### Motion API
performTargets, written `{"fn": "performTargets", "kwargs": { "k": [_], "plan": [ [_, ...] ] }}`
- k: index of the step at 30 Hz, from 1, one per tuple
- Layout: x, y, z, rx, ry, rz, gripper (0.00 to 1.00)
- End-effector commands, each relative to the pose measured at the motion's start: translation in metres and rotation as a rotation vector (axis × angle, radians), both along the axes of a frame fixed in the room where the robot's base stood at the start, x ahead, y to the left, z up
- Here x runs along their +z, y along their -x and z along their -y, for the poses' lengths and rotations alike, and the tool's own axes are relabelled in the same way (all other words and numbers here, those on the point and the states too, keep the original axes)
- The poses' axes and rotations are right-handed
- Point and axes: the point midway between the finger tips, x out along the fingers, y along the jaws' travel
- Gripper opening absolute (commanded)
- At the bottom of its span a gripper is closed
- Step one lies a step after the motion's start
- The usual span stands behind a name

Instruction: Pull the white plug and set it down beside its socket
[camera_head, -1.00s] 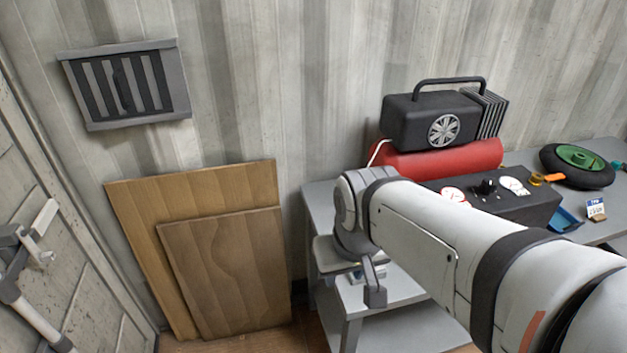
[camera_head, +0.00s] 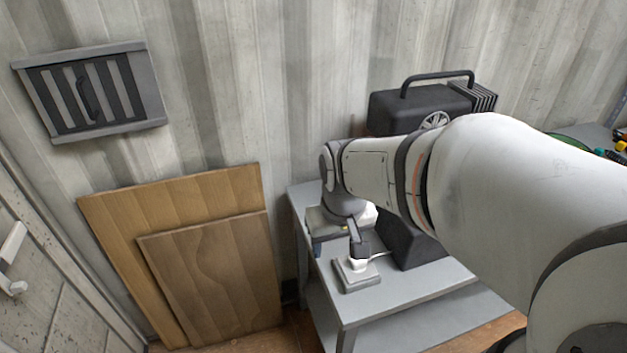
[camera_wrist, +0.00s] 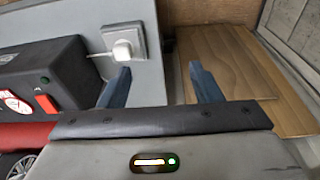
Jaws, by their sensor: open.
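The white plug (camera_head: 359,265) sits in its grey square socket (camera_head: 346,283) on the grey bench top. A pale cord runs from the plug toward the black box. In the wrist view the plug (camera_wrist: 122,50) and socket (camera_wrist: 139,33) lie beyond the left fingertip. My gripper (camera_head: 359,248) appears just above the plug in the head view. In the wrist view my gripper (camera_wrist: 158,68) is open, with nothing between its fingers, and the plug is not between them. I cannot tell the exact height gap.
The black box (camera_wrist: 45,75) with a red switch and the red cylinder (camera_wrist: 25,136) are near the socket. The bench top (camera_head: 410,290) is clear in front of and right of the socket. Wooden boards (camera_head: 215,275) lean on the wall at left.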

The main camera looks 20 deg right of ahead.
Motion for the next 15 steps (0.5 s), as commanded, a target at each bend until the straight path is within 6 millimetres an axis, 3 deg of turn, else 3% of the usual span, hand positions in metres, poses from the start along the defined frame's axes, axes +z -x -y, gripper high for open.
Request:
{"fn": "performTargets", "kwargs": {
  "k": [6, 15],
  "plan": [
    [-0.033, -0.048, 0.046, 0.007, -0.001, -0.099, 0.58],
    [-0.078, -0.073, 0.089, 0.023, -0.014, -0.164, 0.58]
  ]
}}
